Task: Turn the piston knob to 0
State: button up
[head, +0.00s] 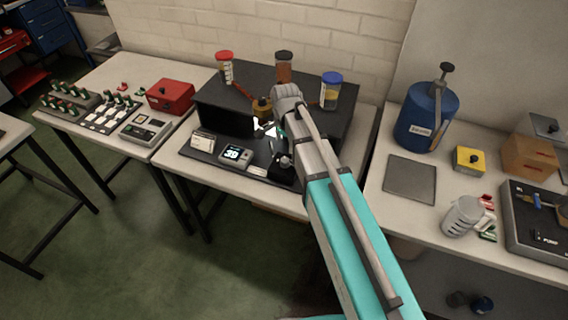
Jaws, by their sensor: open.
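A black apparatus (212,98) with a raised back block stands on the middle table. Jars with red (225,68), dark (284,68) and blue (331,90) lids stand on it, with brownish tubes leading toward a brass-coloured part (262,106). A small display box (235,154) at its front shows digits that look like 30. My gripper (266,128) is over the front of the apparatus, close to the brass part; its fingers show small and look open and empty. I cannot clearly pick out the piston knob; my arm covers part of the apparatus. Contact cannot be told.
A red box (170,96) and switch panels (92,108) stand on the left table. On the right table are a blue cylinder (425,115) with a black top knob, a grey plate (410,178), a yellow box (468,159) and a white jug (463,216). A brick wall stands behind.

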aim_at(285, 159)
jog(key=shift+f+b, duration=3.8)
jog(key=shift+f, duration=0.3)
jog(key=c, duration=1.1)
jog(key=shift+a, duration=0.1)
grip_shut()
